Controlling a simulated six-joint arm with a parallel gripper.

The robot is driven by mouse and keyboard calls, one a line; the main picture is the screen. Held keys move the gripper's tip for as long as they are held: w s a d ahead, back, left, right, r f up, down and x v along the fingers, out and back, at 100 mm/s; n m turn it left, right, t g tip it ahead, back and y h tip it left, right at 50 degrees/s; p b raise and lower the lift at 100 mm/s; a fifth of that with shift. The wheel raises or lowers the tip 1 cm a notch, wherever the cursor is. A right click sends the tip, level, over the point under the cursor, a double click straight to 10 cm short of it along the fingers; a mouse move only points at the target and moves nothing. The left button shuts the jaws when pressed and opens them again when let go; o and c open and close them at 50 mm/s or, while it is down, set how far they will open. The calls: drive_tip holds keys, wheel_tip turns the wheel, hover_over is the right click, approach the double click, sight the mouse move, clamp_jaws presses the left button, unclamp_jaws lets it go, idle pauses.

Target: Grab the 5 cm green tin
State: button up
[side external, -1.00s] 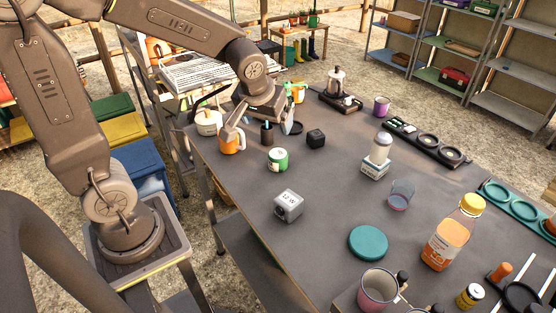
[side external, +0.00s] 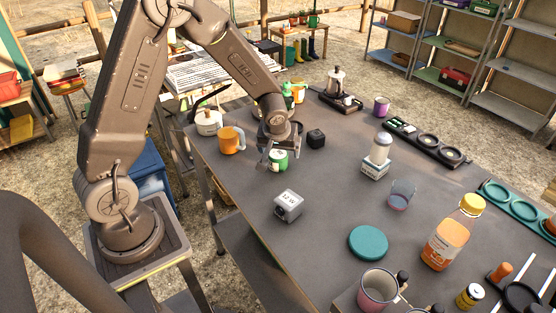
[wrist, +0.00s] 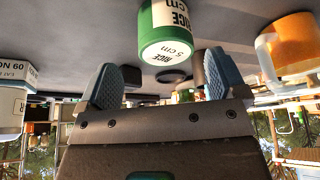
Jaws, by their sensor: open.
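The green tin (side external: 279,161) stands upright on the dark grey table, with a white label band. In the wrist view the tin (wrist: 166,38) shows "RICE 5 cm" and appears upside down, just beyond the fingertips and roughly between them. My gripper (side external: 272,158) is open and close above and beside the tin. Its two blue-grey fingers also show in the wrist view (wrist: 160,82), apart with nothing held between them. In the side view the gripper partly covers the tin, and I cannot tell whether a finger touches it.
An orange mug (side external: 231,140) stands left of the tin, and a black cube (side external: 316,138) right of it. A grey box marked "12" (side external: 288,205) sits nearer the front. A white kettle (side external: 208,122) is behind the mug. The table between the tin and the teal disc (side external: 368,242) is mostly clear.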

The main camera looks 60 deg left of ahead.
sight(278, 153)
drive_tip(key=shift+s+a+x, duration=0.1)
drive_tip(key=shift+s+x, duration=0.05)
drive_tip(key=shift+x, duration=1.2)
drive_tip(key=shift+s+a+x, duration=0.1)
drive_tip(key=shift+s+x, duration=0.05)
drive_tip(key=shift+x, duration=1.2)
drive_tip(key=shift+c, duration=0.4)
drive_tip(key=c, duration=1)
drive_tip(key=shift+r, duration=0.1)
